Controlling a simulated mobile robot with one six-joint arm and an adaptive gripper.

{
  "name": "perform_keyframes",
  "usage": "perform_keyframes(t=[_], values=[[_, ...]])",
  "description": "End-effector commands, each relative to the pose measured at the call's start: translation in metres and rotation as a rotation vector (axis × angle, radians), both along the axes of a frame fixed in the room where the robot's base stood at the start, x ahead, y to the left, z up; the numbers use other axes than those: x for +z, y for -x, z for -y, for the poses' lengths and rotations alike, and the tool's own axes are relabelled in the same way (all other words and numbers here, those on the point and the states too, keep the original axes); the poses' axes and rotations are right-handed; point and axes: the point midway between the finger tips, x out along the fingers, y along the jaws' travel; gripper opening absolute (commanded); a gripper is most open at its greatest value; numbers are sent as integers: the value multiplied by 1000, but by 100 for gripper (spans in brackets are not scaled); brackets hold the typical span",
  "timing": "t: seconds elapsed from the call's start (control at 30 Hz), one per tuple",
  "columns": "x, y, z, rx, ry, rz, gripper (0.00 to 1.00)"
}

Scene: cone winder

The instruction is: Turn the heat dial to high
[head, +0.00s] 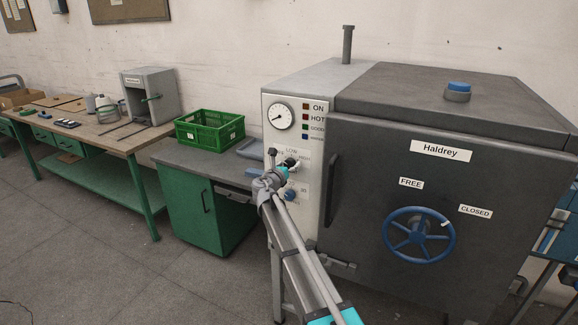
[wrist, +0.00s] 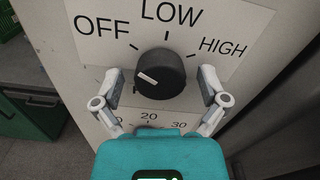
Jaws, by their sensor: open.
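The heat dial (wrist: 166,68) is a round black knob on the machine's pale panel, with OFF, LOW and HIGH printed around it. In the wrist view its white mark lies on the left part of the knob, pointing left and slightly up, away from HIGH. My gripper (wrist: 160,77) is open, one finger on each side of the knob, with a visible gap on both sides in the picture. Whether the tips reach the knob's depth is hard to tell. In the head view my gripper (head: 283,168) is at the panel and partly hides the dial.
A second scale with 20 and 30 shows below the dial (wrist: 150,117). A pressure gauge (head: 281,116) sits above it. The dark door (head: 375,150) with a blue handwheel (head: 419,234) is to the right. A green crate (head: 209,127) stands on the left bench.

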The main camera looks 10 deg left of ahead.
Motion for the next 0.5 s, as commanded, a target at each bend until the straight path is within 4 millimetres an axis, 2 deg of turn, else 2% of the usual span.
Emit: perform_keyframes(t=[0.07,0.1,0.5], values=[[0,0,0,0,0,0,93],[0,0,0,0,0,0,89],[0,0,0,0,0,0,15]])
